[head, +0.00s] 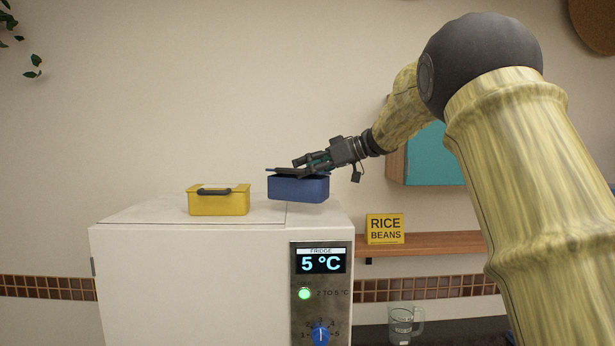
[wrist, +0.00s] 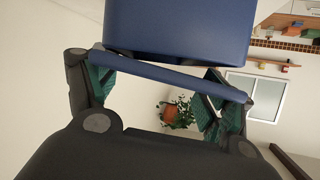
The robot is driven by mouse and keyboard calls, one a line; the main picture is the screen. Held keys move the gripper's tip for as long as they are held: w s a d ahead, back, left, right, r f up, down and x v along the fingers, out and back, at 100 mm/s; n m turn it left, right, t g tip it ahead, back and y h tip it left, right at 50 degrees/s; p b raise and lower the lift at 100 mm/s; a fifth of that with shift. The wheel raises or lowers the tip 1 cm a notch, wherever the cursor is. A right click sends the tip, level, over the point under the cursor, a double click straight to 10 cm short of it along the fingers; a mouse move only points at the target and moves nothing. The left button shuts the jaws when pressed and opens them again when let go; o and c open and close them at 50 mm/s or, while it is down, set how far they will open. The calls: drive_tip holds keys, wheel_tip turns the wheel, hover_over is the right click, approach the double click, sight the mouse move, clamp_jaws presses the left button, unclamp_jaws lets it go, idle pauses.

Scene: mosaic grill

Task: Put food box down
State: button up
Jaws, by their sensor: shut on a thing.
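A blue food box (head: 298,189) is at the right front edge of the white fridge's top (head: 140,214). My gripper (head: 312,164) is above the box, shut on its handle or lid edge. In the wrist view the blue box (wrist: 180,28) fills the upper middle, and my gripper's teal-padded fingers (wrist: 165,92) are at either end of a blue bar in front of it. Whether the box's underside touches the fridge top cannot be told. A yellow food box (head: 218,202) with a dark handle stands on the fridge top, left of the blue box and apart from it.
The fridge front has a display reading 5 °C (head: 321,263) and a blue knob (head: 320,334). A wooden shelf (head: 425,244) with a yellow rice and beans sign (head: 385,228) is to the right. A glass jug (head: 402,322) stands below. The fridge top's left part is clear.

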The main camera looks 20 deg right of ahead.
sight(307, 181)
drive_tip(key=shift+w, duration=0.2)
drive_tip(key=shift+s+f+p, duration=0.3)
drive_tip(key=shift+f+p, duration=0.2)
drive_tip(key=shift+p, duration=0.05)
drive_tip(key=shift+f+p, duration=0.45)
drive_tip(key=shift+f, duration=0.4)
drive_tip(key=shift+w+f, duration=0.2)
drive_tip(key=shift+f, duration=0.15)
drive_tip(key=shift+s, duration=0.2)
